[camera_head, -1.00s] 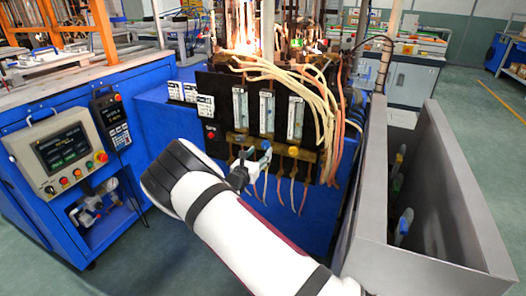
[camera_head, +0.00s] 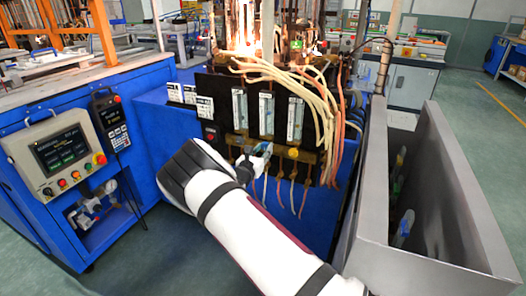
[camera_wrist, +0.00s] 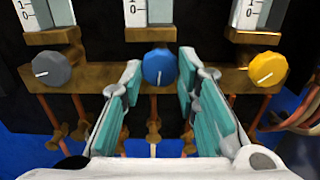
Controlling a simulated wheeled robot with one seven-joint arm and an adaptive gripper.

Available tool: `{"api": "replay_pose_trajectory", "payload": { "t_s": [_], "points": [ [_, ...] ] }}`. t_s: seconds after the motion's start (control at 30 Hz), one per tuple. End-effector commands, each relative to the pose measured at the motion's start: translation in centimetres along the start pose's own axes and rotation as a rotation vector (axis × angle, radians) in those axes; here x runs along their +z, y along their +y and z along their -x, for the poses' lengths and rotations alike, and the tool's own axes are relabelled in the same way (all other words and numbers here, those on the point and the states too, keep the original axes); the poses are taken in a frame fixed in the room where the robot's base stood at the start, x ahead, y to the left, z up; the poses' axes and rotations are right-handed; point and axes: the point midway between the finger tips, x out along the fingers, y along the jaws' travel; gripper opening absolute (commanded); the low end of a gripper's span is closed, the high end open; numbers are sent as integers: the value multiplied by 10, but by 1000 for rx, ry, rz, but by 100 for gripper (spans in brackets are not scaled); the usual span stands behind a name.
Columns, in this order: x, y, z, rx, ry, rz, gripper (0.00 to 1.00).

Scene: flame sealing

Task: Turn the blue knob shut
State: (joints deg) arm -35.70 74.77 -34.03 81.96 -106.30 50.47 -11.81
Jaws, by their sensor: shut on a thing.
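The blue knob (camera_wrist: 159,67) sits on a brass bar in the middle of the wrist view, below the central flow meter. Its white mark points down. My gripper (camera_wrist: 160,75) is shut on the blue knob, with one teal-padded finger on its left and one on its right. In the head view my gripper (camera_head: 260,157) reaches the front of the black panel and mostly hides the knob there.
A grey knob (camera_wrist: 52,69) is on the left of the blue one and a yellow knob (camera_wrist: 268,69) on the right, both close to my fingers. Hoses (camera_head: 320,110) hang at the panel's right. A grey metal bin (camera_head: 460,200) stands further right.

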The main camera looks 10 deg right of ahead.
Motion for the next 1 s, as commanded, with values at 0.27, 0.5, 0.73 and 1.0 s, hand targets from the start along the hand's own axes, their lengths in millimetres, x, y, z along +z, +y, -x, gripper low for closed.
{"api": "replay_pose_trajectory", "payload": {
  "t_s": [0.27, 0.5, 0.73, 1.0],
  "points": [
    [0, -1, 0, -2, 0, -53, 1],
    [0, 0, 0, -1, 0, -207, 1],
    [0, 0, 0, -2, 1, -421, 1],
    [1, 0, 0, -2, 0, -677, 1]
  ]
}}
